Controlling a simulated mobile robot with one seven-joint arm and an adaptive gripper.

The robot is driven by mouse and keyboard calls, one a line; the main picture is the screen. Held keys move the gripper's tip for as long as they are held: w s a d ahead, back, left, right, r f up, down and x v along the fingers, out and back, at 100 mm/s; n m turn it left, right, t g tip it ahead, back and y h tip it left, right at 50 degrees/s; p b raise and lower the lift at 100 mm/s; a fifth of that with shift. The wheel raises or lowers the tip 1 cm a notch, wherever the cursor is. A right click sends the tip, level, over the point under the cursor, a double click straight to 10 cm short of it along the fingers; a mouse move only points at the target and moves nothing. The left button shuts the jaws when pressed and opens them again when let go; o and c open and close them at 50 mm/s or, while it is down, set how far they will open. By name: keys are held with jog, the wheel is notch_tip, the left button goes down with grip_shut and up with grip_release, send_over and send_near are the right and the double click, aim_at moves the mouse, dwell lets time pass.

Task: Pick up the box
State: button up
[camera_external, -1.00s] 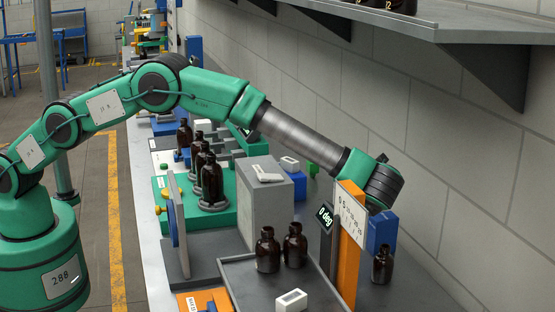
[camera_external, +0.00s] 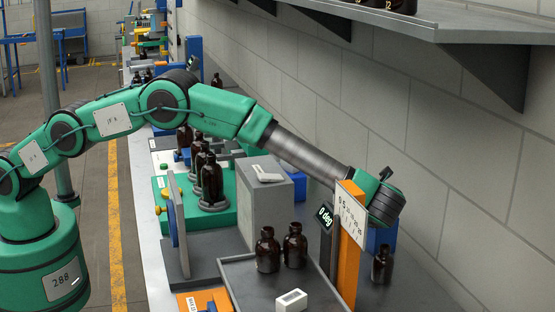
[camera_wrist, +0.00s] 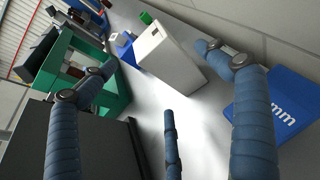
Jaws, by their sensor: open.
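In the wrist view a pale grey-white box (camera_wrist: 170,56) with a dark slot near its top end stands on the grey bench, beyond my fingers. My gripper (camera_wrist: 158,72) has its blue padded fingers spread wide, with nothing held between them. In the external view the fingers are hidden behind the orange post and its sign. I cannot tell which one the task means.
A blue box marked "mm" (camera_wrist: 277,108) lies beside my right finger. A dark grey block (camera_wrist: 88,140) and green frame (camera_wrist: 115,95) are at left. Amber bottles (camera_external: 295,246) stand on the tray (camera_external: 245,285); another (camera_external: 382,264) is right of the orange post (camera_external: 349,262).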

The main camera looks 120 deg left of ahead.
jog(key=shift+s+a+f, duration=0.1)
jog(key=shift+s+a, duration=0.05)
jog(key=shift+a, duration=0.1)
jog(key=b+x, duration=0.1)
jog(key=x, duration=0.4)
dwell(0.4)
jog(key=shift+c, duration=0.5)
jog(key=c, duration=1.2)
